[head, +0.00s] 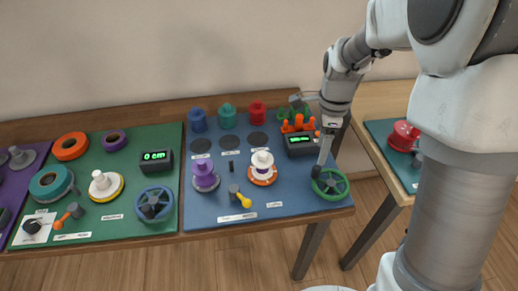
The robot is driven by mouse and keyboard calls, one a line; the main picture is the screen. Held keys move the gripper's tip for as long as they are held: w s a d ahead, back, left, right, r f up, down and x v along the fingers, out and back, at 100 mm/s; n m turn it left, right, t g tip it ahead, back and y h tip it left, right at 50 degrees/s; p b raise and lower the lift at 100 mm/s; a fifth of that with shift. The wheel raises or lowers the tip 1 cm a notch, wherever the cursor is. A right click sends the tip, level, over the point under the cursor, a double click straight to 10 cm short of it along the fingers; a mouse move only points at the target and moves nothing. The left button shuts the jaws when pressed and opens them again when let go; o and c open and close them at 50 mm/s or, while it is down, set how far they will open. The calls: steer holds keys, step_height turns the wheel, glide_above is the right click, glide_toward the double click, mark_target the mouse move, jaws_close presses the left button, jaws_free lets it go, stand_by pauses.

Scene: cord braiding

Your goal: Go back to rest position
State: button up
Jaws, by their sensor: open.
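My arm reaches in from the upper right, and my gripper (325,150) points down over the right end of the blue mat (225,212). Its jaws are open. The tips are close above the green handwheel (330,194) and beside the wheel's dark handle (316,172). I cannot tell whether they touch the handle. I see no object held in the jaws.
The blue mat holds a purple spool (205,180), a white spool (262,160), a yellow-handled tool (243,201), an orange pronged piece (298,125) and a display box (300,145). A green mat (110,210) lies left. Another table (375,105) stands right, across a gap.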

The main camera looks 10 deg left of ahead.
step_height(320, 180, up, 8)
steer(key=p, duration=0.1)
steer(key=s+d+r+n+t+p, duration=0.1)
steer(key=s+d+r+n+t, duration=0.1)
steer(key=s+r+n, duration=0.4)
steer(key=s+d+r+n+t+p, duration=0.2)
steer(key=s+r+n, duration=0.4)
steer(key=s+n, duration=0.6)
steer(key=shift+s+d+t, duration=0.8)
steer(key=shift+s+d, duration=0.05)
steer(key=shift+d, duration=0.2)
